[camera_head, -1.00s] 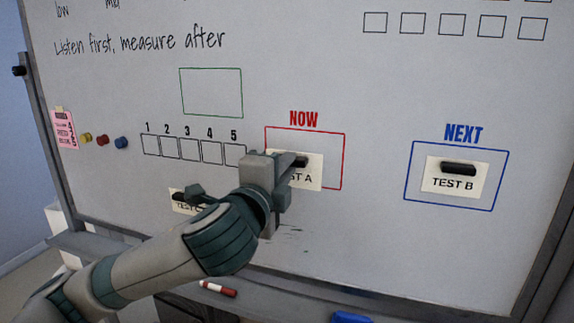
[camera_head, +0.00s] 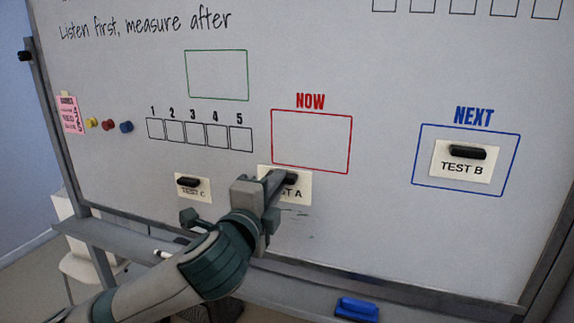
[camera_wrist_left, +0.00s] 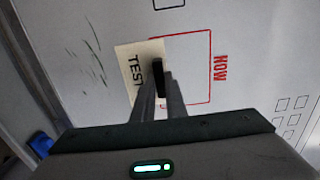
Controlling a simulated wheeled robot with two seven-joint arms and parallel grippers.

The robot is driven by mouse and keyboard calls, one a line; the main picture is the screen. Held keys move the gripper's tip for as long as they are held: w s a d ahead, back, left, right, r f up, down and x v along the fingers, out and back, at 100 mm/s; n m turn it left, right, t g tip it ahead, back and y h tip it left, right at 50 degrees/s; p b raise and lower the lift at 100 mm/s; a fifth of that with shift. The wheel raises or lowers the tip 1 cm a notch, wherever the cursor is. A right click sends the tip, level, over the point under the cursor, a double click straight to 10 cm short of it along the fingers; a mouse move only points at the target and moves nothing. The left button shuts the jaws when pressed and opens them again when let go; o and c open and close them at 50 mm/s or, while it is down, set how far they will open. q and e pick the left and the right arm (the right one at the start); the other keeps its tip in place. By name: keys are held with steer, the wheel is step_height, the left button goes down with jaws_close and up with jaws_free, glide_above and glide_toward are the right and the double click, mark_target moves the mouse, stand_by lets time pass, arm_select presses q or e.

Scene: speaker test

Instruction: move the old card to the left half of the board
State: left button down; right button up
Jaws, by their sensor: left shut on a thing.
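The white TEST A card (camera_head: 297,192) is on the whiteboard, its top edge at the bottom line of the red NOW box (camera_head: 330,171). My left gripper (camera_head: 280,182) is shut on the black handle of this card and covers part of its lettering. In the left wrist view the card (camera_wrist_left: 128,62) and its black handle (camera_wrist_left: 158,78) show between the fingertips, beside the red outline. The NOW box is otherwise empty. My right gripper is not in view.
The TEST C card (camera_head: 197,190) is to the left of my gripper. The TEST B card (camera_head: 461,168) sits inside the blue NEXT box (camera_head: 424,154). Coloured magnets (camera_head: 108,125) and a pink note (camera_head: 69,114) are at the board's left. A blue eraser (camera_head: 357,308) is on the lower ledge.

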arm_select(q)
steer(key=s+a+f+n+y+b, duration=0.1)
steer(key=s+a+f+b, duration=0.1)
steer(key=a+f, duration=0.3)
steer(key=s+a+f+n+y+b, duration=0.1)
steer(key=s+a+f, duration=0.3)
steer(key=f, duration=1)
steer(key=s+a+f+n+y+b, duration=0.1)
steer(key=s+a+f+y+b, duration=0.2)
steer(key=a+f, duration=0.4)
step_height(320, 180, down, 3)
steer(key=shift+s+f+t+b, duration=0.1)
steer(key=shift+s+t+b, duration=0.25)
steer(key=shift+s, duration=0.25)
steer(key=shift+a, duration=0.2)
